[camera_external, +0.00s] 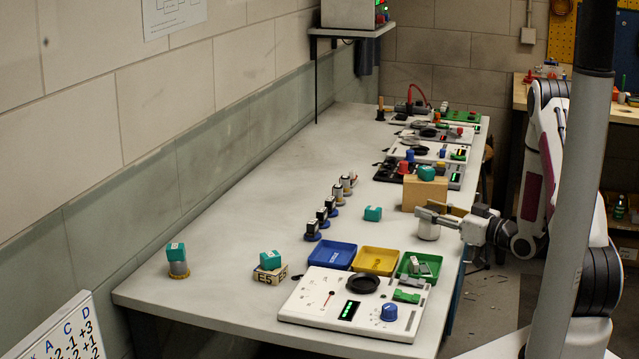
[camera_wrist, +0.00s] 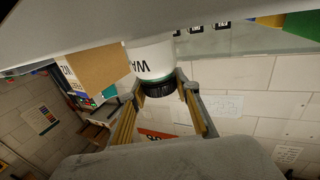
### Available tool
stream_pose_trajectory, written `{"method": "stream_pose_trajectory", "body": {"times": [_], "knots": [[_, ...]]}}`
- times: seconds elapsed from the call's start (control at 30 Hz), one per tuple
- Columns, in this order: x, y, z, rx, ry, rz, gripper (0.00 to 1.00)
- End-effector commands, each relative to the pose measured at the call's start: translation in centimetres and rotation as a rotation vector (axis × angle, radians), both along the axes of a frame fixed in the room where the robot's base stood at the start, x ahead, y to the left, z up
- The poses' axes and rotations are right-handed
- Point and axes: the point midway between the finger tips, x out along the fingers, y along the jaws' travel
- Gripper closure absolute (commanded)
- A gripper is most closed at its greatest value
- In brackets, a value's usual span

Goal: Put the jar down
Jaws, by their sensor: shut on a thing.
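The jar (camera_external: 428,231) is a white cylinder near the right edge of the bench, in front of a wooden block. In the wrist view the jar (camera_wrist: 150,58) appears upside down, with dark letters on its side and a black lid (camera_wrist: 158,88). My gripper (camera_external: 430,213) reaches in from the right and is shut on the jar near its top. In the wrist view the fingers of my gripper (camera_wrist: 162,85) lie on both sides of the lid. I cannot tell whether the jar's base touches the bench.
A wooden block (camera_external: 425,195) with a teal block (camera_external: 427,173) on it stands close behind the jar. Blue (camera_external: 333,256), yellow (camera_external: 376,261) and green trays (camera_external: 419,265) lie in front. A white panel (camera_external: 300,297) is nearer. The left bench surface (camera_external: 235,215) is mostly clear.

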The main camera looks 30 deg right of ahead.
Motion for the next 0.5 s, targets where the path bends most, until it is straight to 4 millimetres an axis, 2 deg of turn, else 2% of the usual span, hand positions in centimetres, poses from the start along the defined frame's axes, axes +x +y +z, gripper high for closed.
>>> {"method": "stream_pose_trajectory", "body": {"times": [0.37, 0.4, 0.43, 0.5], "knots": [[0.01, -0.01, -0.25, 0.000, -0.001, 0.000, 0.94], [0.00, 0.00, -0.28, 0.000, 0.000, 0.000, 0.64], [0.00, 0.00, -0.27, 0.000, 0.000, 0.000, 0.56], [0.00, 0.00, -0.26, 0.000, 0.000, 0.000, 0.52]]}}
